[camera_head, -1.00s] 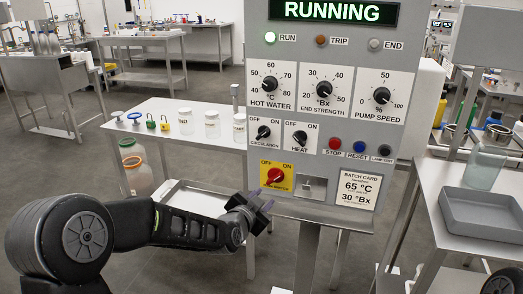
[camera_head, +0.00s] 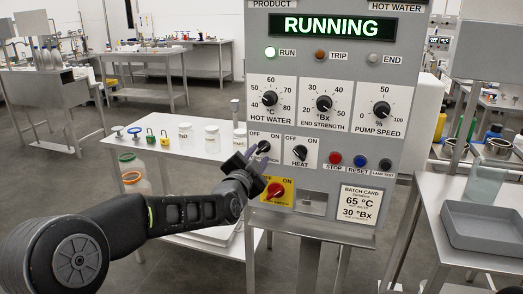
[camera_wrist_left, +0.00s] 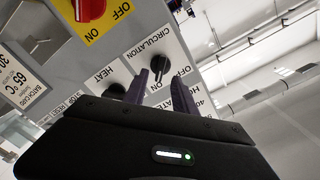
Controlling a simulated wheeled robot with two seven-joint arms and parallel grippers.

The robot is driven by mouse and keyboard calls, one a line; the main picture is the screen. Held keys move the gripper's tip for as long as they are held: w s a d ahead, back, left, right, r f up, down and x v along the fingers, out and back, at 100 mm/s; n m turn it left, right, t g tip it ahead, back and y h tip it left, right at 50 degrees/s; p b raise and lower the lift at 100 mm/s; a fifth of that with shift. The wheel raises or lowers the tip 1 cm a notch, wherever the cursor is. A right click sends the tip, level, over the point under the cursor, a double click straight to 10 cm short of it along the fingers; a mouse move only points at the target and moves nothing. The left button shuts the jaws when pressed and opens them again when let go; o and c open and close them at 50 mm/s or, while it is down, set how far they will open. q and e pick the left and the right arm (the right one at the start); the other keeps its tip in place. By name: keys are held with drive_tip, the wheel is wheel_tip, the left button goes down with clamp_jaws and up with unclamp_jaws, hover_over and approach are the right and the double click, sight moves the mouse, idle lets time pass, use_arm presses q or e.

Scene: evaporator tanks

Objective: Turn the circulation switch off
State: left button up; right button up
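The circulation switch (camera_head: 264,146) is a black knob on a white plate marked OFF at left and ON at right, on the grey control panel. Its plate is partly hidden by my left gripper (camera_head: 256,160), which is just in front of its lower left part. In the left wrist view, the panel appears upside down, and the circulation knob (camera_wrist_left: 159,66) shows beyond and between the two purple-grey fingers of my left gripper (camera_wrist_left: 160,88). The fingers are apart and hold nothing. Contact with the knob cannot be told. My right gripper is not in view.
The heat knob (camera_head: 300,152) sits close at right. The red main switch (camera_head: 275,190) on its yellow plate is just below my left gripper. A white table (camera_head: 165,135) with jars stands behind at left. The green sign (camera_head: 334,27) reads RUNNING.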

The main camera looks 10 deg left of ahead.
sight(263, 150)
use_arm(q)
drive_tip(key=shift+w+d, duration=0.1)
drive_tip(key=shift+w, duration=1.9)
clamp_jaws()
